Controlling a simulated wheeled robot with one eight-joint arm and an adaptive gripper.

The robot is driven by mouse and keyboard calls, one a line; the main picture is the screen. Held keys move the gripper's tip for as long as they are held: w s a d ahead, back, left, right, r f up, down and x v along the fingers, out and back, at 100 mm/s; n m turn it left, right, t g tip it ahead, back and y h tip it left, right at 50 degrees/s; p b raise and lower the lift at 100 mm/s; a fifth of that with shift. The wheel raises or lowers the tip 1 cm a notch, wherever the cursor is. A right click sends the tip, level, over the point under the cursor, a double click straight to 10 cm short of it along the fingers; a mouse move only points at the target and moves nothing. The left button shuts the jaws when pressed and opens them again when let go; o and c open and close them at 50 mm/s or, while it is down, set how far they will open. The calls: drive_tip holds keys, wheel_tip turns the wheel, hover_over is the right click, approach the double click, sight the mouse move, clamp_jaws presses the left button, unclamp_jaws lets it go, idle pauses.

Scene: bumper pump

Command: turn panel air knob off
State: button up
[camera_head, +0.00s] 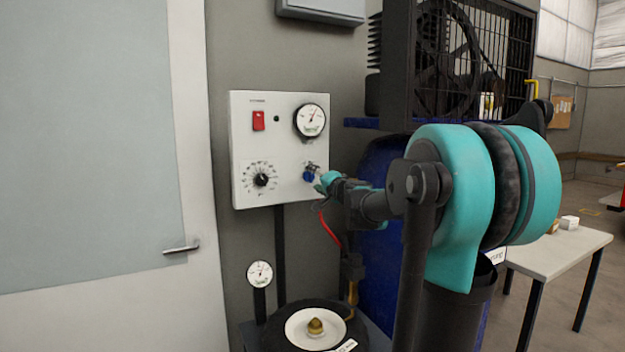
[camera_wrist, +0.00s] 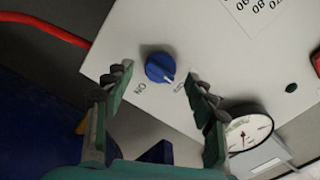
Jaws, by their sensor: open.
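The white control panel (camera_head: 240,150) is fixed to the wall. Its blue air knob (camera_head: 308,176) is at the lower right of the panel face. In the wrist view the blue knob (camera_wrist: 158,65) has a white pointer mark toward its lower right. An ON label (camera_wrist: 140,88) sits at its lower left, and a second, hard-to-read label (camera_wrist: 180,88) at its lower right. My gripper (camera_head: 321,183) is right beside the knob in the head view. In the wrist view my gripper (camera_wrist: 159,74) is open, one finger on each side of the knob, with visible gaps.
The panel also carries a red switch (camera_head: 258,121), a round gauge (camera_head: 311,120) and a black dial (camera_head: 261,180). A red hose (camera_head: 330,230) hangs below the knob. A dark machine with a fan cage (camera_head: 460,60) stands to the right. A door (camera_head: 90,150) is at left.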

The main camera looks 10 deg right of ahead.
drive_tip(key=v, duration=1)
drive_tip(key=shift+s+a, duration=0.1)
drive_tip(key=s+a+f+n+g, duration=0.2)
drive_tip(key=s+a+f, duration=0.15)
drive_tip(key=f, duration=0.35)
drive_tip(key=s+a+f+n+g+y, duration=0.1)
drive_tip(key=s+a+f+n+g, duration=0.15)
drive_tip(key=s+f, duration=0.4)
drive_tip(key=s+a+f+n+g, duration=0.2)
drive_tip(key=f+g, duration=0.1)
drive_tip(key=f, duration=0.6)
drive_tip(key=s+d+f+n+g+h, duration=0.1)
drive_tip(key=s+d+f+g+h, duration=0.1)
drive_tip(key=s+f, duration=0.7)
drive_tip(key=s+d+f+n+g+h, duration=0.1)
drive_tip(key=s+d+f+g+h, duration=0.2)
drive_tip(key=s+d+f, duration=0.3)
drive_tip(key=s+f+h, duration=0.1)
drive_tip(key=s+f, duration=0.2)
drive_tip(key=shift+s+d+f+h, duration=0.25)
drive_tip(key=shift+d+h, duration=0.05)
drive_tip(key=shift+n+g, duration=0.25)
